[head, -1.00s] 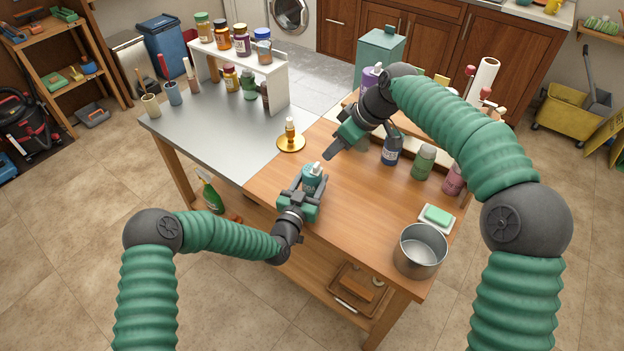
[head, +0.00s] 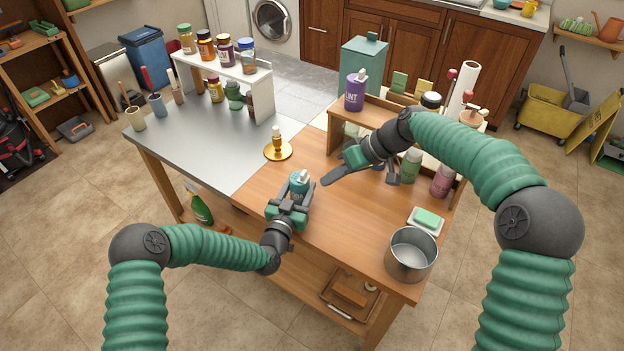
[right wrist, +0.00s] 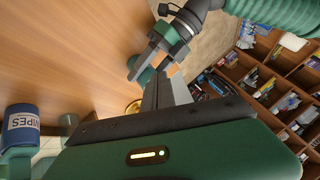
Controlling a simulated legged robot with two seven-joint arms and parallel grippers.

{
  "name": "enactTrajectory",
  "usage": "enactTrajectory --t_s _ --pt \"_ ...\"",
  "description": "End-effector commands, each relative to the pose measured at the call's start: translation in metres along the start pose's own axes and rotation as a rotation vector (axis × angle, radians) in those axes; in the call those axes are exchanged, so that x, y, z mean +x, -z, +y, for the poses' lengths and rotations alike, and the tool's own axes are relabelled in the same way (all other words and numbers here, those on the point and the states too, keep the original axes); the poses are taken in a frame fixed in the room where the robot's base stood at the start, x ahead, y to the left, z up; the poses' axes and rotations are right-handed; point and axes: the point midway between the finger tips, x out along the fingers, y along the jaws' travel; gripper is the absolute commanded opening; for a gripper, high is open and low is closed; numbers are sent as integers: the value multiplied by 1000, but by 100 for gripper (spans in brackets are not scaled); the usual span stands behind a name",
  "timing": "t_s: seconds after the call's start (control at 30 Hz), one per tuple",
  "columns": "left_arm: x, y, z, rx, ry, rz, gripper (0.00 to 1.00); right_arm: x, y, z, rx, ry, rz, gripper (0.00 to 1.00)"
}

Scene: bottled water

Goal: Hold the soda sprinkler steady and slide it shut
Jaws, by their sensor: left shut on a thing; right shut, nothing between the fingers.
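The soda sprinkler, a small teal bottle with a white top (head: 299,184), stands upright near the left front edge of the wooden table. My left gripper (head: 291,201) is shut around it from the front. My right gripper (head: 328,180) is shut and empty, a little to the right of the bottle's top, its fingers pointing left toward it with a gap between. In the right wrist view my right fingers (right wrist: 165,88) are together, and my left gripper (right wrist: 148,62) shows beyond them. The bottle is mostly hidden there.
A gold dish with an amber bottle (head: 278,150) is behind the sprinkler. A metal pot (head: 411,254) and a soap dish (head: 427,220) stand at the right. Bare wood lies right of the sprinkler.

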Motion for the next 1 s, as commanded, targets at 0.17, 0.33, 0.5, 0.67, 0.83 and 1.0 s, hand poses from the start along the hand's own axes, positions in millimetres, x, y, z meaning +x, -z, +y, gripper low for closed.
enactTrajectory --t_s 0.17,0.33,0.5,0.67,0.83,1.0 --pt "0 0 0 0 0 0 16 -12 -38 24 515 259 204 0" --pt "0 0 0 0 0 0 16 -34 -51 53 849 400 386 0" --pt "0 0 -1 -1 0 0 16 -41 -54 63 947 437 446 0" --pt "0 0 -1 -1 1 0 16 -41 -54 63 945 436 447 0" --pt "0 0 0 0 0 0 16 -38 -52 63 944 437 446 0" --pt "0 0 0 0 0 0 16 -16 -38 58 941 438 442 0"
